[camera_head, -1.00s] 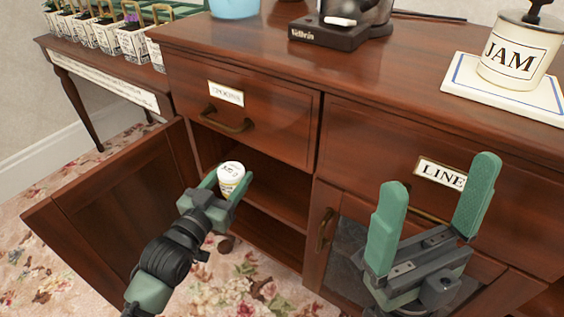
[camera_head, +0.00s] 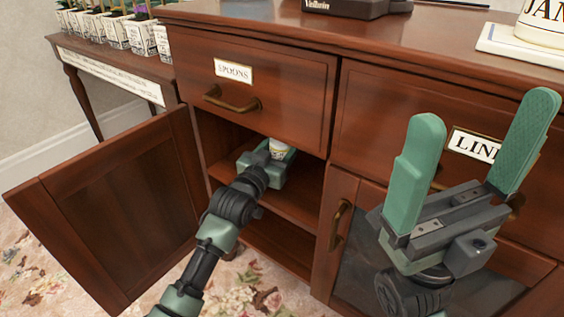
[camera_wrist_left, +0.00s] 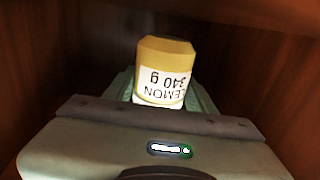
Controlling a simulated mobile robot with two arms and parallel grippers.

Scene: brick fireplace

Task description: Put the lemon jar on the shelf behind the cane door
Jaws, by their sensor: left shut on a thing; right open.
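The lemon jar (camera_wrist_left: 166,62), yellow with a white label reading LEMON 340 g, is held between the fingers of my left gripper (camera_head: 272,158). In the head view the jar (camera_head: 278,149) shows only in part, in the open left compartment of the cabinet. My left gripper is inside that compartment, above the shelf (camera_head: 290,206); whether the jar touches the shelf I cannot tell. The open door (camera_head: 120,210) is swung out to the left and shows a plain wooden face. My right gripper (camera_head: 475,145) is open and empty in front of the drawer labelled LIN.
A drawer labelled SPOONS (camera_head: 255,92) is shut above the compartment. The right door (camera_head: 341,240), with a dark panel, is shut. A side table (camera_head: 105,72) with several potted plants stands at the left. The shelf is clear to the right of my left gripper.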

